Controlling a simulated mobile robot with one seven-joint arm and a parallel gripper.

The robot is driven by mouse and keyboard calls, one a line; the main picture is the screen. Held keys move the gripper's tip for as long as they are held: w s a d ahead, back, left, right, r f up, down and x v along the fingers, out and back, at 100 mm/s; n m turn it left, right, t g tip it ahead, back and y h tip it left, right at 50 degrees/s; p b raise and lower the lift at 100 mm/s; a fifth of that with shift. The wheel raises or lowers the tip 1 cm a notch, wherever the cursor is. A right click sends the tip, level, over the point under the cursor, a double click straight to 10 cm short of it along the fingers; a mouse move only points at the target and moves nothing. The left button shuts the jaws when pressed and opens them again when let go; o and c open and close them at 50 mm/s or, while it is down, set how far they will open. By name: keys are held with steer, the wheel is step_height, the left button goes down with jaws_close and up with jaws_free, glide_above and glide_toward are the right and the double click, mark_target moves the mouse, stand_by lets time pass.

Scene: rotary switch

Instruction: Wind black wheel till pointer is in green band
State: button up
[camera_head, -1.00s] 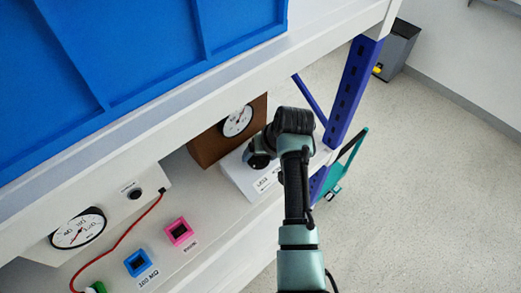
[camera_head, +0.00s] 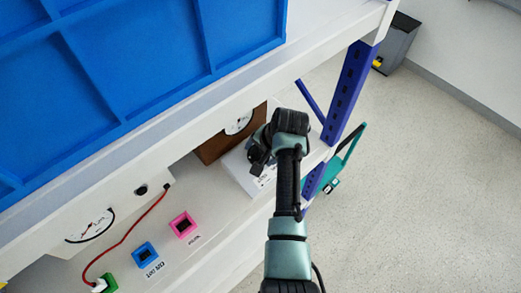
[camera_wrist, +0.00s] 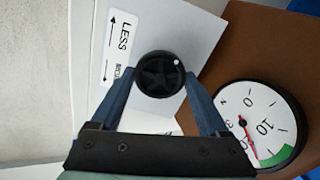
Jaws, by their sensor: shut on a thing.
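The black wheel (camera_wrist: 160,68) sits on the front of a white box (camera_wrist: 190,30), and a small white dot shows near its rim. My gripper (camera_wrist: 160,80) is shut on the wheel, one finger on each side. The brown gauge box (camera_wrist: 240,60) stands beside the white box. Its round dial (camera_wrist: 235,100) has a red pointer (camera_wrist: 250,140) and a green band (camera_wrist: 282,157). The pointer tip lies close to the band's left end, seemingly just outside it. In the head view my gripper (camera_head: 258,156) hides the wheel, and the shelf edge partly covers the dial (camera_head: 238,123).
A label with arrows (camera_wrist: 121,40) reading "LESS" is beside the wheel. In the head view, another gauge (camera_head: 90,226), a red cable (camera_head: 130,230), and pink (camera_head: 183,225) and blue (camera_head: 146,254) blocks are left. The upper shelf (camera_head: 150,128) overhangs them; a blue post (camera_head: 350,92) stands right.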

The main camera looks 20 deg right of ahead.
steer(key=shift+r, duration=0.1)
stand_by(0.5)
steer(key=o, duration=1.2)
steer(key=shift+o, duration=0.2)
steer(key=b+v, duration=0.3)
steer(key=v, duration=1)
steer(key=shift+s, duration=0.1)
